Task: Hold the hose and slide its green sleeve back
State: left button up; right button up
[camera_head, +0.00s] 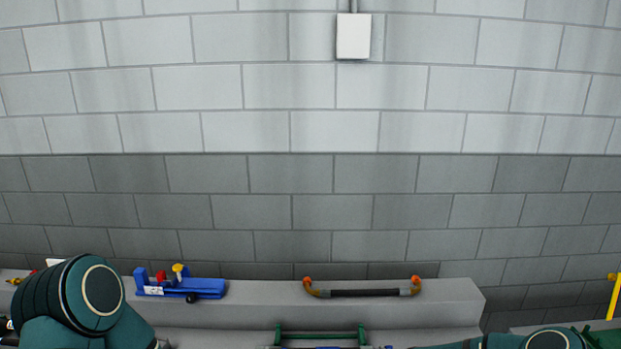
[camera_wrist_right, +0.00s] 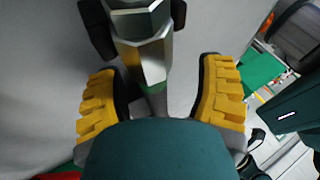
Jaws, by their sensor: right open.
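In the right wrist view, my right gripper (camera_wrist_right: 158,80) is open, with its two yellow-padded fingers spread apart. Between and beyond the fingers is a shiny hexagonal metal fitting (camera_wrist_right: 143,28), with black parts on both sides of it. A grey stem shows below the fitting, with a small bit of green (camera_wrist_right: 155,88) on it; I cannot tell if this is the sleeve. My dark teal wrist hides what lies below. In the head view, a black hose-like piece (camera_head: 362,292) with orange ends lies on the ledge. My left gripper is out of view.
A blue tool (camera_head: 200,288) with red and yellow knobs sits on the grey ledge (camera_head: 260,300), left of the black piece. A green frame (camera_head: 320,335) shows at the bottom middle. A block wall stands behind. A yellow post (camera_head: 613,297) is at the far right.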

jog(key=shift+o, duration=1.3)
jog(key=v, duration=1.2)
jog(key=shift+r, duration=0.1)
